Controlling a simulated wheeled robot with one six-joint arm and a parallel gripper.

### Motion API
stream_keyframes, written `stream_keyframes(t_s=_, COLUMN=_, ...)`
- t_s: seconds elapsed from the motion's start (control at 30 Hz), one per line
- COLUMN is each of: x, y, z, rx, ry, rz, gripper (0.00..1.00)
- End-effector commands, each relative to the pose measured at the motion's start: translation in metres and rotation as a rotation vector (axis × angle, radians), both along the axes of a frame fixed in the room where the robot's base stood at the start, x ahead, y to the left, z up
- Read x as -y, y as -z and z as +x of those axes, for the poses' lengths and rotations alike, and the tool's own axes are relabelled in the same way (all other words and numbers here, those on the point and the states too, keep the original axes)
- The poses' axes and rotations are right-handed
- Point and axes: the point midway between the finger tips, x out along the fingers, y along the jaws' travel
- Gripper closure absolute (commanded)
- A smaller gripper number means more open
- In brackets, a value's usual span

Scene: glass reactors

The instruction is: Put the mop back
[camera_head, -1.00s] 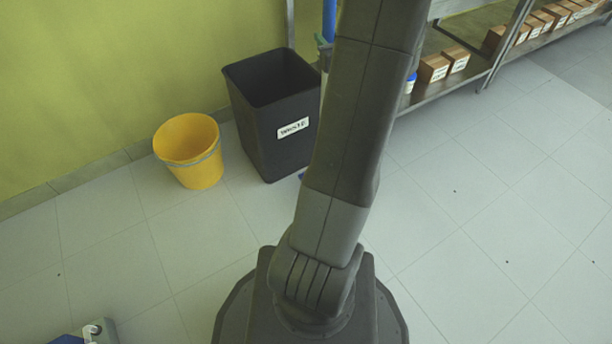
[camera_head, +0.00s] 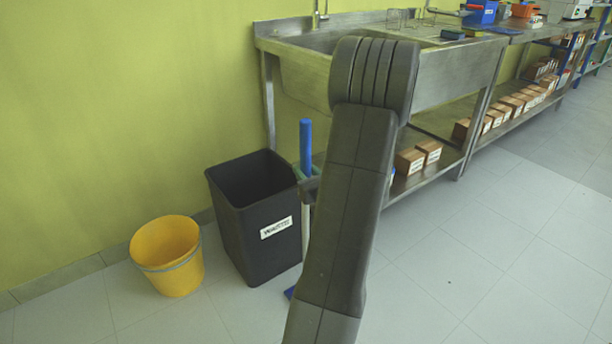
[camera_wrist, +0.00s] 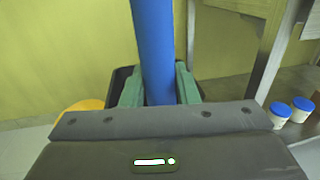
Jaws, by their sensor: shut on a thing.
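The mop has a blue handle grip (camera_head: 306,147), a pale shaft (camera_head: 305,222) below it, and a bit of blue at the floor (camera_head: 290,292). It stands upright just right of the black waste bin. My arm hides part of it in the head view. In the wrist view the blue handle (camera_wrist: 152,50) rises between the green fingers of my gripper (camera_wrist: 158,88). My gripper is shut on the handle; the gripper also shows in the head view (camera_head: 308,172), partly behind my arm.
The black bin labelled WASTE (camera_head: 250,205) and a yellow bucket (camera_head: 168,258) stand by the green wall. A steel sink bench (camera_head: 440,75) with boxes on its lower shelf (camera_head: 430,165) is on the right. White-and-blue containers (camera_wrist: 291,110) show in the wrist view. The right floor is clear.

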Motion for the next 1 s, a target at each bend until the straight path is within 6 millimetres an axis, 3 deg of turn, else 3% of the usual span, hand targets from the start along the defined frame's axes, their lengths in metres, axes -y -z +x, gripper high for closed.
stream_keyframes(t_s=0.33, x=0.0, y=0.002, z=0.0, rx=0.005, ry=0.001, rz=0.001, gripper=0.95)
stream_keyframes(t_s=0.37, x=0.0, y=0.002, z=0.0, rx=0.001, ry=0.001, rz=0.0, gripper=0.68)
stream_keyframes(t_s=0.47, x=0.0, y=0.002, z=0.0, rx=0.001, ry=0.001, rz=0.0, gripper=0.51)
stream_keyframes(t_s=0.83, x=0.0, y=-0.003, z=0.0, rx=0.001, ry=0.001, rz=0.0, gripper=0.51)
stream_keyframes(t_s=1.0, x=0.014, y=-0.002, z=-0.023, rx=-0.002, ry=0.006, rz=0.002, gripper=0.51)
